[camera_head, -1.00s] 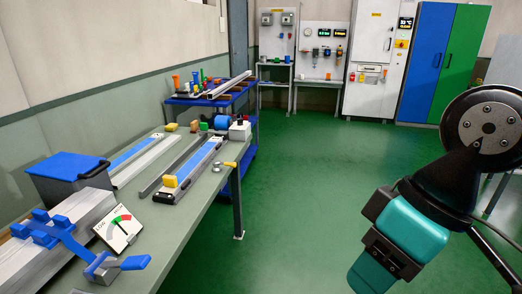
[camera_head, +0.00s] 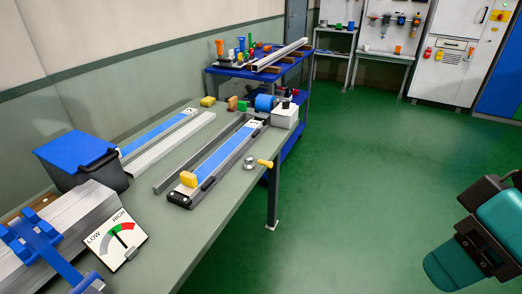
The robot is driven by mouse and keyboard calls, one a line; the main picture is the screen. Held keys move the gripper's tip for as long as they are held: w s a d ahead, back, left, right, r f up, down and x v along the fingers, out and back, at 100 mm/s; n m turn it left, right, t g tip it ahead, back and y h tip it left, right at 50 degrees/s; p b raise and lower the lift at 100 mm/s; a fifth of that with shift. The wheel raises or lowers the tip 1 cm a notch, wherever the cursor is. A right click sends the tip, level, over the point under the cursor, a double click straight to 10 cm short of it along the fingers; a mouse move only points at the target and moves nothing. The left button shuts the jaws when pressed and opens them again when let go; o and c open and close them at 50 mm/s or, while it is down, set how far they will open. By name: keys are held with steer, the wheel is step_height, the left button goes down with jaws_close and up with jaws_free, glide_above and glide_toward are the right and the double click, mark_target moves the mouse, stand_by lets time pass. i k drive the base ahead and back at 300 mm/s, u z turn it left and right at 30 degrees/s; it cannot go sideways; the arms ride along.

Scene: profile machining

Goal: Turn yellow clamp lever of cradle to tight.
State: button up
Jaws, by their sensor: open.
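The cradle (camera_head: 217,160) is a long dark rail with a blue top strip, lying along the right side of the bench. A yellow block (camera_head: 188,179) sits at its near end. A small yellow lever (camera_head: 265,163) sticks out to the right from a round grey knob beside the cradle, near the bench edge. Whether it is tight cannot be seen. My gripper (camera_head: 462,262), teal and black, is at the lower right over the floor. It is open, well apart from the lever, with nothing visible in it. Its fingertips are not clear.
The bench (camera_head: 190,236) also holds a dark bin with blue lid (camera_head: 77,160), a LOW-HIGH gauge (camera_head: 118,240), a profile stack with blue clamp (camera_head: 38,238), and a white box (camera_head: 285,115). A blue cart (camera_head: 262,77) stands behind. The green floor (camera_head: 370,170) is clear.

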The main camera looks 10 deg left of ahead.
mark_target(249, 164)
steer(key=u, duration=0.6)
steer(key=i, duration=0.95)
steer(key=u, duration=0.75)
